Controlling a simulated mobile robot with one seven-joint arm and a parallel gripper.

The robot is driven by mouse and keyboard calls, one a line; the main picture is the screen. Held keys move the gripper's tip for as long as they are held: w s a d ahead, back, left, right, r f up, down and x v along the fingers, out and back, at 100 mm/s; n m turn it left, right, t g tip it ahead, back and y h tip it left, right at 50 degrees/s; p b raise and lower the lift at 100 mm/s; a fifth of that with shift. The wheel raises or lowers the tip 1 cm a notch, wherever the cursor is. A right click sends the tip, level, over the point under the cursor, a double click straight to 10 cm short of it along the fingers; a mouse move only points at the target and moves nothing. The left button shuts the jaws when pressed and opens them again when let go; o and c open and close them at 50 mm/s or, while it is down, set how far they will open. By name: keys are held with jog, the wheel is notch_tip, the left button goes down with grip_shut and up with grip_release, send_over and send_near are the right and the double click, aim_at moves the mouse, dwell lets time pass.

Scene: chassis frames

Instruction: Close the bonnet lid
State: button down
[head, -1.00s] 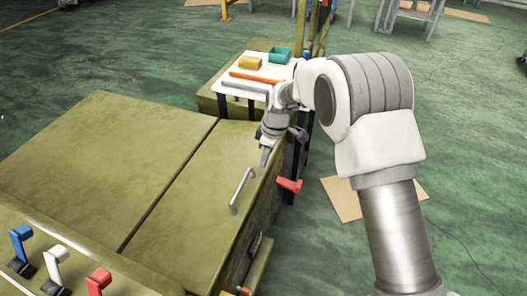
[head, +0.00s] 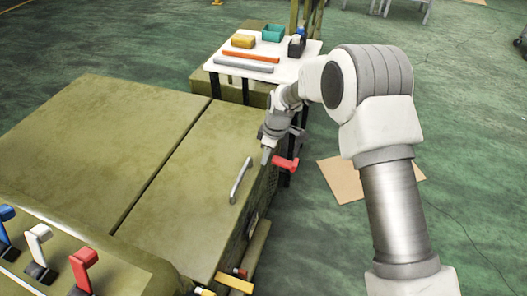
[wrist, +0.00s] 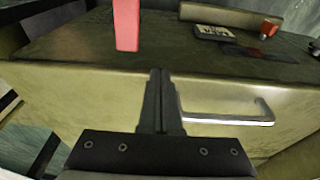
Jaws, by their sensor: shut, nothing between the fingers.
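The bonnet lid (head: 190,180) is an olive-green panel in the head view, lying flat and level with the neighbouring olive panel. A grey bar handle (head: 240,180) is fixed on it near its right edge. The handle also shows in the wrist view (wrist: 262,119), right of the fingers. My gripper (head: 266,157) is shut and empty, beside the far end of the handle near the lid's right edge. In the wrist view its fingertips (wrist: 160,76) point at the olive body's edge. Whether they touch it I cannot tell.
A red lever (head: 285,164) sticks out close to my gripper. A white table (head: 285,70) with bins and bars stands beyond. Blue, white and red levers (head: 83,268) stand at front left. Cardboard (head: 342,180) lies on the open green floor at right.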

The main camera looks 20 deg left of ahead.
jog(key=shift+s+d+f, duration=0.1)
jog(key=shift+d+f, duration=0.1)
jog(key=shift+f, duration=0.25)
jog(key=shift+r, duration=0.1)
jog(key=d+r+p, duration=0.4)
jog(key=r+p, duration=0.1)
jog(key=r, duration=0.9)
jog(key=shift+w, duration=0.35)
